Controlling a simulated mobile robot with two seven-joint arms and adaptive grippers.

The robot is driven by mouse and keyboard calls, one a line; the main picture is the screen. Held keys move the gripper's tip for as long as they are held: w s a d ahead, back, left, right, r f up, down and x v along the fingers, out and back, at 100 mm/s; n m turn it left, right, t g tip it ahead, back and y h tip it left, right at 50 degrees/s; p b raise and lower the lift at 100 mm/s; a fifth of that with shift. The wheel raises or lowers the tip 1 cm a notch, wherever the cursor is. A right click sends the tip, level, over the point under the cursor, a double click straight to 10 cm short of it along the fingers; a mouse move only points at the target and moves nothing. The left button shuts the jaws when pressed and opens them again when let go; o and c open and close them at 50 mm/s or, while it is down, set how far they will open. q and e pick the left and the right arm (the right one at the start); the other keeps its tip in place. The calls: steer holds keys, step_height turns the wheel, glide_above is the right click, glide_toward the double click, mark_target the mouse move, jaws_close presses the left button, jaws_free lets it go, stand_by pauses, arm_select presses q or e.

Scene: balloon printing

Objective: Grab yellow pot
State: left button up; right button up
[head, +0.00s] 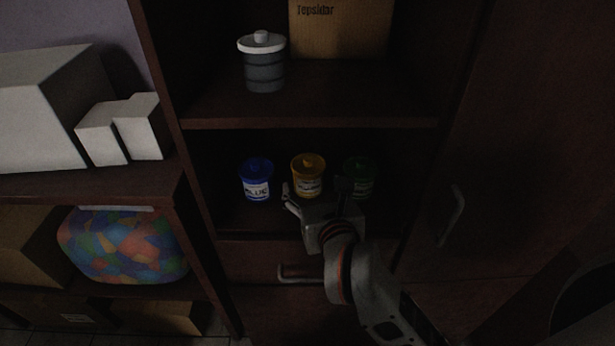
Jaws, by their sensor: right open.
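The yellow pot (308,174) stands upright on the middle shelf of a dark cabinet, with a lid and a light label. A blue pot (257,179) stands to its left and a dark green pot (360,178) to its right. My right gripper (314,191) is open in front of the yellow pot. One finger shows at the pot's lower left and the other at its right, partly in front of the green pot. I cannot tell whether the fingers touch the yellow pot. My left gripper is not in view.
The shelf board above (310,110) holds a grey canister (263,62) and a cardboard box (341,28). A drawer handle (300,274) is below. A cabinet door with a handle (452,216) is at right. White boxes (122,130) and a colourful patterned bag (124,244) are at left.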

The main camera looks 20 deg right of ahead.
mark_target(312, 184)
steer(key=x, duration=0.5)
steer(key=shift+s+f, duration=0.15)
steer(key=shift+f, duration=0.05)
steer(key=c, duration=1.3)
steer(key=shift+r, duration=0.1)
